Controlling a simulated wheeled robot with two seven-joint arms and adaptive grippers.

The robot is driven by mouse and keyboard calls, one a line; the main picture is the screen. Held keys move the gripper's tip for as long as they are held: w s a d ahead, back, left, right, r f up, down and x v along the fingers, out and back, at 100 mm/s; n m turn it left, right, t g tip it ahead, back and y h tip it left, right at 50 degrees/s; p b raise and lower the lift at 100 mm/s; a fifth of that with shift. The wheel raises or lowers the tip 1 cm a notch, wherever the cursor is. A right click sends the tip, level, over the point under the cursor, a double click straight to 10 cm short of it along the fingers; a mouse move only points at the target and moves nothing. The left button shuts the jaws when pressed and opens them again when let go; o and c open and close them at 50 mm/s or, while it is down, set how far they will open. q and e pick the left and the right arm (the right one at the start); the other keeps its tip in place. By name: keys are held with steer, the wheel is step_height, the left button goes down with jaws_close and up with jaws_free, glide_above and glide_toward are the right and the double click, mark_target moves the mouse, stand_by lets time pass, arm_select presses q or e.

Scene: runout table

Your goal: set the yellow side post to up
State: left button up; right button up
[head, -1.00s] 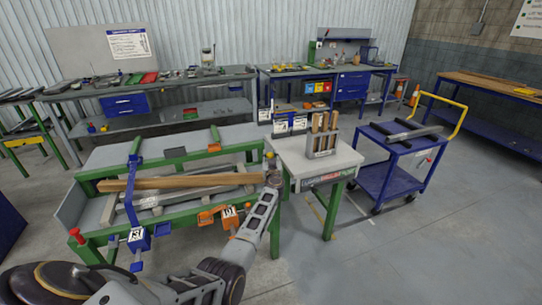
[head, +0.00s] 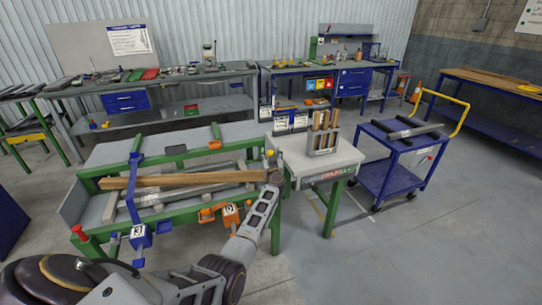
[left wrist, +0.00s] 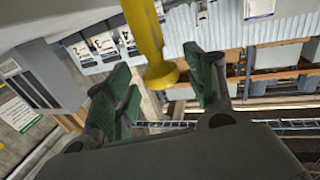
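The yellow side post (head: 269,153) shows as a small yellow top at the runout table's right end, beside my left gripper (head: 273,166). In the left wrist view the yellow post (left wrist: 145,38) is a rod with a wider round end. It lies between the two green-padded fingers of my left gripper (left wrist: 160,80), with a gap to each finger. The fingers are open. The post's lower part is hidden by my gripper in the head view, so its height setting cannot be told. My right gripper is not in view.
The green-framed runout table (head: 105,157) carries a wooden beam (head: 190,181) and grey bars. A red post (head: 78,231) stands at its front left. A small grey table (head: 345,157) with a rack of wooden pieces (head: 322,140) stands right of my gripper. A blue cart (head: 395,180) is farther right.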

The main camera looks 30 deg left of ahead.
arm_select(q)
steer(key=shift+s+d, duration=0.1)
steer(key=shift+s, duration=0.05)
steer(key=v, duration=0.7)
stand_by(0.8)
steer(key=shift+n, duration=0.3)
stand_by(0.4)
